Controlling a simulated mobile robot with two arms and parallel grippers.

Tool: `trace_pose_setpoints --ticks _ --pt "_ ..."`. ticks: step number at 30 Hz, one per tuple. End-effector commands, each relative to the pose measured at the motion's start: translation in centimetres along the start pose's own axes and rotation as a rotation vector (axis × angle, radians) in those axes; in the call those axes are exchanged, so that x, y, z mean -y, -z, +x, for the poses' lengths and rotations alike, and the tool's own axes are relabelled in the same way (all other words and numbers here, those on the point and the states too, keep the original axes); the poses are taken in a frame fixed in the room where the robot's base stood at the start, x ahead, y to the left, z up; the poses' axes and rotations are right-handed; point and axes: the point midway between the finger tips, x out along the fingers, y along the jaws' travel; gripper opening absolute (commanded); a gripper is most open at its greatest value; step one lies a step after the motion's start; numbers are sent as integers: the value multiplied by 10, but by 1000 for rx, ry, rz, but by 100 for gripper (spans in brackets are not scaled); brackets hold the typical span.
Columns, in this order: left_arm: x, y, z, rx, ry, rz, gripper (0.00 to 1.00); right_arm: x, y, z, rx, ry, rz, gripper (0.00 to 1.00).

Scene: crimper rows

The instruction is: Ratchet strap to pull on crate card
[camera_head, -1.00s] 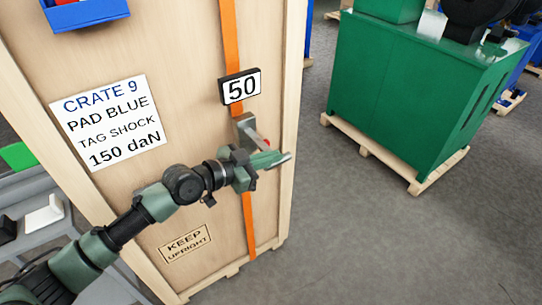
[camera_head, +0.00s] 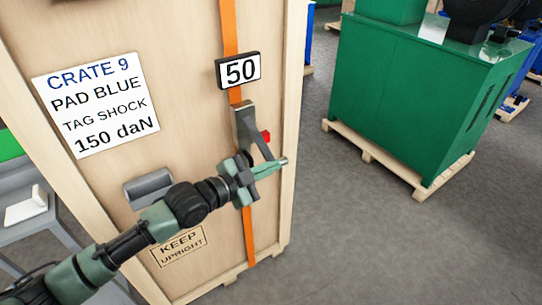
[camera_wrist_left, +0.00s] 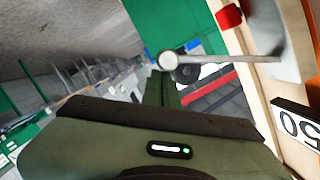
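The crate card (camera_head: 96,104) on the wooden crate reads "CRATE 9, PAD BLUE, TAG SHOCK, 150 daN". An orange strap (camera_head: 230,28) runs down the crate face, behind a black-framed sign (camera_head: 238,70) reading "50". Below the sign is the grey ratchet (camera_head: 243,120) with a red part (camera_head: 265,136); its handle slants down to my left gripper. My left gripper (camera_head: 270,169) looks shut on the handle's lower end, with a grey tip showing beyond the fingers. In the left wrist view, the handle bar (camera_wrist_left: 225,58) crosses at the fingertips. My right gripper is out of view.
A grey holder (camera_head: 148,188) sits on the crate face beside my arm. A "KEEP UPRIGHT" label (camera_head: 180,246) is below it. A grey cart (camera_head: 25,210) stands at the left. A green machine (camera_head: 410,100) on a pallet stands right, with open floor (camera_head: 370,250) before it.

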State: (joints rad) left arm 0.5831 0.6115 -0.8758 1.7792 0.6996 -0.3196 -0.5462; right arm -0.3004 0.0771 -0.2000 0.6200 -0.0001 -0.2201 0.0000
Motion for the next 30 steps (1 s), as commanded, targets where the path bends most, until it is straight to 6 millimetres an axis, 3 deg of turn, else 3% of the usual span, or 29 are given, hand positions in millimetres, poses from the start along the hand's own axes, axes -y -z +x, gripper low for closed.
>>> trace_pose_setpoints --ticks 1,3,12,30 --pt "-7 -14 3 7 8 37 0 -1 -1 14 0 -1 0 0" --pt "-9 -22 4 7 20 88 0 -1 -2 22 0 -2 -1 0" --pt "-11 -44 10 9 60 247 0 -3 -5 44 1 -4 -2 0" --pt "-9 -54 11 15 74 307 0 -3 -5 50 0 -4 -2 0"
